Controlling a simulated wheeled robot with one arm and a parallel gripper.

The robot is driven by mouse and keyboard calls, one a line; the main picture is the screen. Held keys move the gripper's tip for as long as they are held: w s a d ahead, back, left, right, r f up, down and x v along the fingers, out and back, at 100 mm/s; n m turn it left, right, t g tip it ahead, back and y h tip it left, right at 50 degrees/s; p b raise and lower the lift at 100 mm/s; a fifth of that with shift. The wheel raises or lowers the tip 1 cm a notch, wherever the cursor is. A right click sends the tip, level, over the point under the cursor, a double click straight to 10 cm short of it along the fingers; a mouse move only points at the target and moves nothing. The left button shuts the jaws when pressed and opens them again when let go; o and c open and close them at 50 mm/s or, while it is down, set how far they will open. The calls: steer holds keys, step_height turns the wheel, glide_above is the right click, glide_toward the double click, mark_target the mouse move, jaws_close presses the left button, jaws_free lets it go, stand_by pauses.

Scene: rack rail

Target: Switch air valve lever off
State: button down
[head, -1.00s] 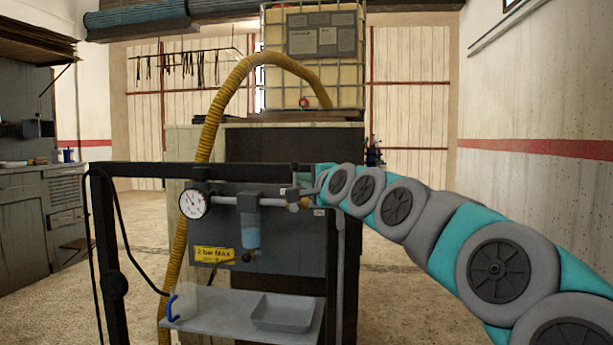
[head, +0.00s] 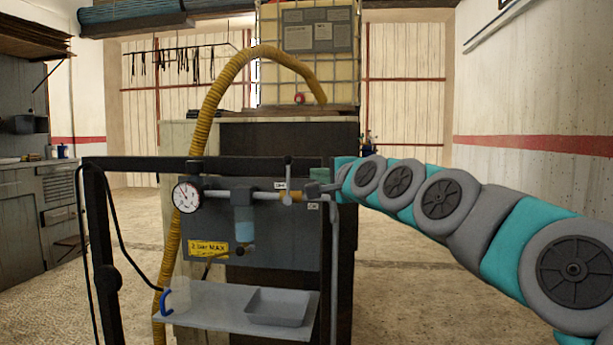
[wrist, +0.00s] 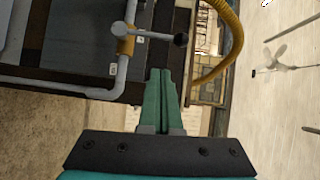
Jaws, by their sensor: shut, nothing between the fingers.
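The air valve lever (head: 287,172) is a grey handle with a ball tip. It stands upright from the brass valve body (head: 295,196) on the horizontal grey pipe (head: 265,196). In the wrist view the lever (wrist: 157,35) lies across the line of the pipe, its ball pointing right. My gripper (head: 318,178) is just right of the lever, apart from it. In the wrist view its green fingers (wrist: 164,72) are shut together and empty, below the ball with a gap between. Small labels near the valve are too small to read.
A pressure gauge (head: 187,196) and a filter bowl (head: 244,222) sit left along the pipe. A dark frame bar (head: 200,167) runs behind the lever. A shelf with a grey tray (head: 277,307) is below. A yellow hose (head: 203,118) arches behind. The floor at right is open.

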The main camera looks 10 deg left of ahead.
steer(key=v, duration=0.7)
steer(key=shift+s, duration=0.4)
steer(key=shift+d+f, duration=0.15)
steer(key=shift+f, duration=0.05)
steer(key=s+d+f+n+g+h, duration=0.1)
steer(key=s+f+n+g+h, duration=0.15)
steer(key=s+f, duration=0.45)
steer(key=s+d+f+n+g+h+p, duration=0.1)
steer(key=s+f+n+g, duration=0.25)
steer(key=f, duration=0.65)
steer(key=s+d+f+n+g+h, duration=0.1)
steer(key=s+d+f+n+g, duration=0.1)
steer(key=s+f, duration=0.55)
steer(key=s+d+f+n+g+h, duration=0.1)
steer(key=s+d+f+g, duration=0.3)
steer(key=s, duration=0.7)
steer(key=s+d+f+n+g+h+p, duration=0.1)
steer(key=s+d+f+g+h, duration=0.3)
steer(key=s+d+f, duration=0.5)
steer(key=s+f+n, duration=0.1)
steer(key=s+f, duration=0.2)
steer(key=shift+s+f+g, duration=0.2)
steer(key=shift+s+g, duration=0.1)
steer(key=shift+g, duration=0.1)
